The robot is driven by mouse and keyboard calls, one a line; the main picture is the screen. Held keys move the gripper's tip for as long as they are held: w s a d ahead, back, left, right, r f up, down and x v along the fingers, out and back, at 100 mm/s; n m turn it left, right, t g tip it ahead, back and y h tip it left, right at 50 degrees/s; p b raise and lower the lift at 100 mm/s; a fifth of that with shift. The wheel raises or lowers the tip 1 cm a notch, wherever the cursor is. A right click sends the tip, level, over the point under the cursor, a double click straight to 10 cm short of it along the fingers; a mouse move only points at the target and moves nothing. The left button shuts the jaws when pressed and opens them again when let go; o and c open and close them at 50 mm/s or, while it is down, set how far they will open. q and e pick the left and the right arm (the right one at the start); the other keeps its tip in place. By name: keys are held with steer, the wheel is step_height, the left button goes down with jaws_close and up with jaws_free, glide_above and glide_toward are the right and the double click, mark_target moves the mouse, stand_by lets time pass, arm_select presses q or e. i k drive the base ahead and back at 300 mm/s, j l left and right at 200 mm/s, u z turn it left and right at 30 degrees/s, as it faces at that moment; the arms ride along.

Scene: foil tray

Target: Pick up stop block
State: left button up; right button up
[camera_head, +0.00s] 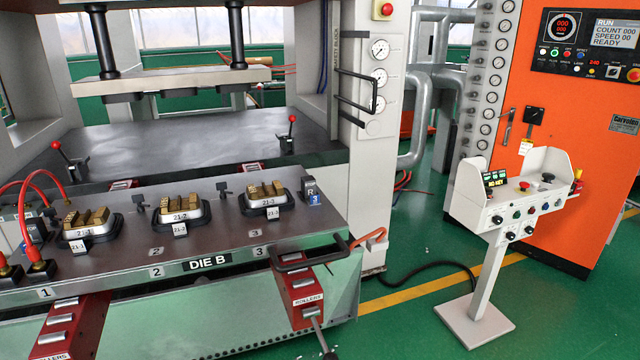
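No thing in view carries the name stop block, so I cannot tell for sure which it is. A small dark upright block (309,187), marked R with a blue label, stands at the right end of the DIE B plate. A similar dark block (37,231) with a blue label stands at the plate's left end, partly behind red hoses. Neither of my grippers is in view.
The DIE B plate (110,265) bears three brass-topped die inserts, tagged 21-1 (88,226), 21-2 (181,208) and 21-3 (265,196). Red roller arms (305,292) stick out in front. A control pedestal (490,275) stands right; green floor between is mostly clear.

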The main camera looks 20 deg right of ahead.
mark_target(308, 183)
steer(key=i+l, duration=0.1)
steer(key=l, duration=0.45)
steer(key=i+l, duration=0.15)
steer(key=l, duration=0.4)
steer(key=i+l, duration=0.1)
steer(key=l, duration=0.45)
steer(key=i+l+u, duration=0.1)
steer(key=l, duration=0.4)
steer(key=i+l, duration=0.15)
steer(key=l, duration=0.4)
steer(key=i+l, duration=0.1)
steer(key=l, duration=0.45)
